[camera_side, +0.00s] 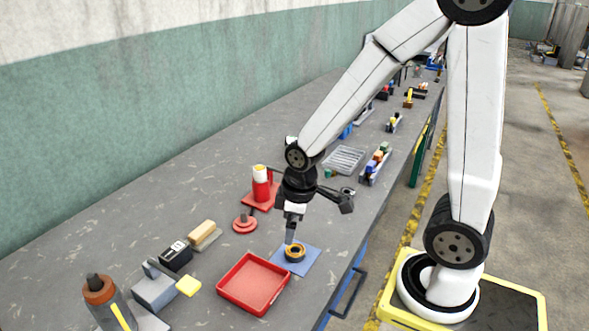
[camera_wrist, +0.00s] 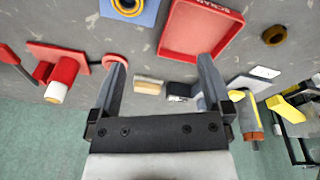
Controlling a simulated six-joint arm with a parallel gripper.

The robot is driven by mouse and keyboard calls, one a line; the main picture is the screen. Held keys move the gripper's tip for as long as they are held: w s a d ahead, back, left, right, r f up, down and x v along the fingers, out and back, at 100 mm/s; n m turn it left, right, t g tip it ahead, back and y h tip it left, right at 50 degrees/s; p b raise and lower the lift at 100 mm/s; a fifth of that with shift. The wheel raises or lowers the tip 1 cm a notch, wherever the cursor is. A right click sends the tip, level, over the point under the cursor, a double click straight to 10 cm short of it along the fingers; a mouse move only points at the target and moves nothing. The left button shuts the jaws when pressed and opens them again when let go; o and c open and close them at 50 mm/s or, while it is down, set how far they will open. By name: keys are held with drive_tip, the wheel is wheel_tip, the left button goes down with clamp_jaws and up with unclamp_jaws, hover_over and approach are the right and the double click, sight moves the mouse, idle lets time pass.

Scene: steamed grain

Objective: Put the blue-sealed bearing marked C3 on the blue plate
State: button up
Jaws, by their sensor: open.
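The blue plate (camera_side: 309,262) lies flat near the bench's front edge. A ring-shaped bearing (camera_side: 295,253), orange-yellow with a dark middle, rests on it; no C3 mark or seal colour can be read. In the wrist view the plate (camera_wrist: 147,17) and this bearing (camera_wrist: 128,6) show at the top edge, partly cut off. My gripper (camera_side: 290,238) points down close by the bearing in the side view; contact cannot be told. In the wrist view my gripper (camera_wrist: 161,62) has its fingers wide apart with nothing between them.
A red tray (camera_side: 253,284) marked SCRAP stands beside the plate. A brown ring (camera_wrist: 274,34) lies beyond it in the wrist view.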

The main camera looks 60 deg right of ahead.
drive_tip(key=m, duration=0.1)
drive_tip(key=s+a+m, duration=0.1)
drive_tip(key=m, duration=0.1)
drive_tip(key=a+m, duration=0.1)
drive_tip(key=shift+s+a+r+t, duration=0.1)
drive_tip(key=shift+s+r+t, duration=0.2)
drive_tip(key=shift+t, duration=0.1)
idle(1.0)
